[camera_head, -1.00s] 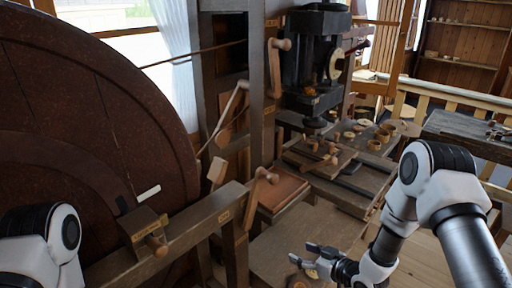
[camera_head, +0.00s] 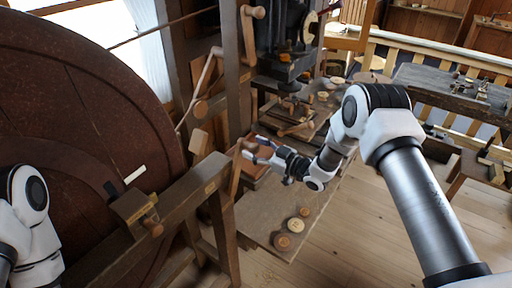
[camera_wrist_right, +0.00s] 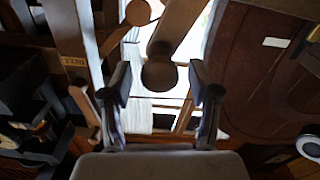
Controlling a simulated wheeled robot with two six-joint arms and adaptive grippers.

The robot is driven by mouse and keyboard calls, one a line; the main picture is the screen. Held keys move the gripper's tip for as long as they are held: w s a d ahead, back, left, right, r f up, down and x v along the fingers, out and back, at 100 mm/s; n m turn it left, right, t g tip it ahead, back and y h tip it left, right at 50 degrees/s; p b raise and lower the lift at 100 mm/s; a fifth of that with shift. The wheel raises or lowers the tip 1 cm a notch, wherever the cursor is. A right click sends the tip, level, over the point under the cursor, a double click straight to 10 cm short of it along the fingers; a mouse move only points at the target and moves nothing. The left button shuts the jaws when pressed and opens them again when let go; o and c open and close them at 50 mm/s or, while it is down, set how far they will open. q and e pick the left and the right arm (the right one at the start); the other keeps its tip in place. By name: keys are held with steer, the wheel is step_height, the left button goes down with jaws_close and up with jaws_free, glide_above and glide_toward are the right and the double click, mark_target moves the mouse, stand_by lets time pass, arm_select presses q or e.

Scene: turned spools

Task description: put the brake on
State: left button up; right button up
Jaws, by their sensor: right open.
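My right gripper (camera_head: 254,149) is at the front wooden frame, beside a wooden lever (camera_head: 236,168). In the right wrist view my right gripper (camera_wrist_right: 161,92) is open, and the lever's round knob (camera_wrist_right: 158,75) appears between its fingers, with a gap on both sides. I cannot tell whether they touch. A wooden block with a knob (camera_head: 134,208) sits on the frame near the big wheel's rim. Its label is unreadable now, and I cannot tell which part is the brake. The big brown wheel (camera_head: 75,100) fills the left. My left gripper is out of view.
A wooden post (camera_head: 232,75) with a crank handle (camera_head: 250,30) stands behind the lever. A low bench (camera_head: 265,225) holds small round spools (camera_head: 297,225). A cluttered work table (camera_head: 325,105) lies behind. The floor (camera_head: 350,240) at lower right is clear.

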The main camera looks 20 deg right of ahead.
jaws_close()
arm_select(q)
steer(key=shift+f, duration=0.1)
arm_select(e)
steer(key=shift+s+a+r+n, duration=0.15)
steer(key=shift+s+a+n, duration=0.2)
steer(key=shift+a+n, duration=0.1)
arm_select(q)
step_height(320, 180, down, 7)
steer(key=b, duration=0.7)
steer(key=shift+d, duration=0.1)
arm_select(e)
steer(key=s+a+n, duration=0.6)
steer(key=a, duration=0.2)
steer(key=shift+s+a, duration=0.15)
steer(key=shift+s, duration=0.1)
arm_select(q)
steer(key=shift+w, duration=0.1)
